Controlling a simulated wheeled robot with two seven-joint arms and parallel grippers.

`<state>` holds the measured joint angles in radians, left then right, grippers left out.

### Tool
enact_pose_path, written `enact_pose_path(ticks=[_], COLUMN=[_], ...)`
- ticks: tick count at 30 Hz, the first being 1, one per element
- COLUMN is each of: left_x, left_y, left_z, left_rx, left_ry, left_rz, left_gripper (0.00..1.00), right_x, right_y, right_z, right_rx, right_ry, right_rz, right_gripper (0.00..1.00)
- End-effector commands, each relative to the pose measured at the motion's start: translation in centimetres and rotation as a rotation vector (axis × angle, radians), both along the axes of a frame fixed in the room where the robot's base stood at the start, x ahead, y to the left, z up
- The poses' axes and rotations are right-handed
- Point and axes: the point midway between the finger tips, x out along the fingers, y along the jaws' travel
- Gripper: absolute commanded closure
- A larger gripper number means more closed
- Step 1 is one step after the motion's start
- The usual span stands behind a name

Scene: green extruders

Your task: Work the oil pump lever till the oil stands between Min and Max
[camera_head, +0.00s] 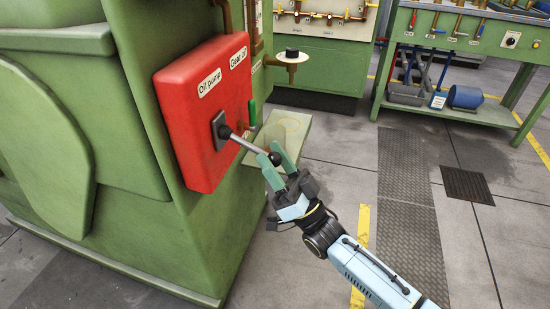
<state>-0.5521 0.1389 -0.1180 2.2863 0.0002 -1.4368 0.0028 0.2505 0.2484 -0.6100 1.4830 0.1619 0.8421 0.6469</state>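A red box (192,150) on the green machine bears the labels "Oil pump" and "Gear oil". The oil pump lever (241,141), a grey metal rod, comes out of a dark plate on its front face and slants down to the right, ending in a black knob (276,158). My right gripper (275,155) has its green fingers on either side of the knob. The knob fills the narrow gap, and the fingers look shut on it. A narrow upright gauge-like strip (254,18) stands above the box; no Min or Max marks or oil level can be read. My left gripper is out of view.
A small green handle (252,112) sits at the box's right edge, beside a pale green shelf (292,125). A brass fitting with a black cap (292,56) juts out above. A green workbench (470,45) stands back right. The floor between is clear.

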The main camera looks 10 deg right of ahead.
Motion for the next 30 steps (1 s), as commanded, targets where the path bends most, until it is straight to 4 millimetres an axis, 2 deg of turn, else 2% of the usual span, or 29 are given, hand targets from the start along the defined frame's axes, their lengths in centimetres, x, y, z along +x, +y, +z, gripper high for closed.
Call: enact_pose_path(ticks=[7,11,14,24,30], left_x=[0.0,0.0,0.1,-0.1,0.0], left_y=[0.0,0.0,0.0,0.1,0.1], left_z=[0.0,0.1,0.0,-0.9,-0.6], left_rx=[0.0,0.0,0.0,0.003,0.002], left_ry=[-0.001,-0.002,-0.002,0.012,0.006], left_rz=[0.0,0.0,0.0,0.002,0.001], left_gripper=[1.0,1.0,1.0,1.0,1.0], right_x=[0.0,-0.4,-1.2,-4.9,-6.3], right_y=[-0.1,-0.5,-1.2,-4.8,-6.0], right_z=[0.1,-0.5,-1.6,-7.2,-9.1], right_rx=[0.001,0.001,0.001,0.0,-0.001], right_ry=[-0.003,-0.002,0.0,0.0,0.0], right_rz=[-0.002,-0.002,-0.002,-0.001,-0.001], right_gripper=[0.52,0.52,0.52,0.52,0.52])
